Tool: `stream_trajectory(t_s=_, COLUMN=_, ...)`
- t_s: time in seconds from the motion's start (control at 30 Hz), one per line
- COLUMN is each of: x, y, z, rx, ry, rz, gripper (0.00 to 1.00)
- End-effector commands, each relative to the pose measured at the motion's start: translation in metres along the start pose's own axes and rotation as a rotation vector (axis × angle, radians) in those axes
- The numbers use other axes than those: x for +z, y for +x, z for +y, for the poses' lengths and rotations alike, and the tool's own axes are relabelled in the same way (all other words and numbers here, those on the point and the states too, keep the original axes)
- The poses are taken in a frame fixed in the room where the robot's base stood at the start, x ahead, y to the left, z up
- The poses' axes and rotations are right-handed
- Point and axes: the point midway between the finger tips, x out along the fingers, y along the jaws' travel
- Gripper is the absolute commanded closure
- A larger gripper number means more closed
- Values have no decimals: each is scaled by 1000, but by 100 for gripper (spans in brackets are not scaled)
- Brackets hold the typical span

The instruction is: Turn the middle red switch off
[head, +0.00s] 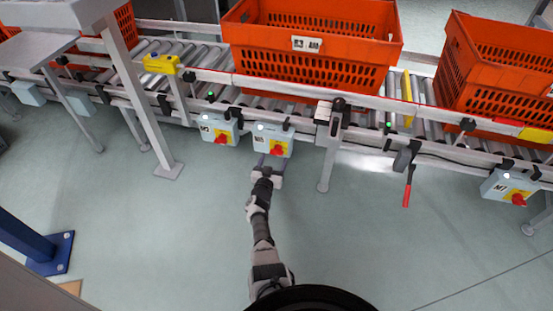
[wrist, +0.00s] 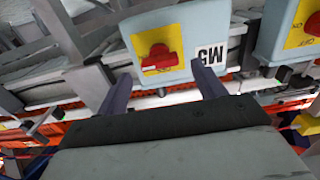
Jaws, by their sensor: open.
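The middle red switch (head: 277,150) is a red knob on a yellow plate, on a pale blue-grey box below the conveyor rail. In the wrist view the red switch (wrist: 160,58) shows on a box labelled M5, which appears upside down. The knob looks wider across than tall; I cannot tell its on or off setting. My gripper (head: 268,172) is just in front of and below this box. In the wrist view my gripper (wrist: 161,76) is open and empty, its two fingers spread to either side of the knob. Contact with the box is not clear.
A similar left switch box (head: 219,130) hangs close by, and a right switch box (head: 510,187) is far off. Orange totes (head: 312,50) sit on the roller conveyor. A support leg (head: 327,165) and red-handled lever (head: 407,190) stand to the right. The floor in front is clear.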

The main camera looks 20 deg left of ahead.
Motion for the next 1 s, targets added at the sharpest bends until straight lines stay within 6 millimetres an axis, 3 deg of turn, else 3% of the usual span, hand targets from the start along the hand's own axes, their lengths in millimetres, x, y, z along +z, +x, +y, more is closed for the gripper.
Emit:
stream_trajectory(t_s=0.1, x=6, y=19, z=0, rx=0, ry=0, rz=1, gripper=31)
stream_trajectory(t_s=0.3, x=3, y=40, z=0, rx=0, ry=1, rz=1, gripper=31)
stream_trajectory(t_s=0.73, x=0, y=47, z=0, rx=-2, ry=0, rz=-1, gripper=31)
stream_trajectory(t_s=1.0, x=0, y=47, z=0, rx=-2, ry=0, rz=-1, gripper=64)
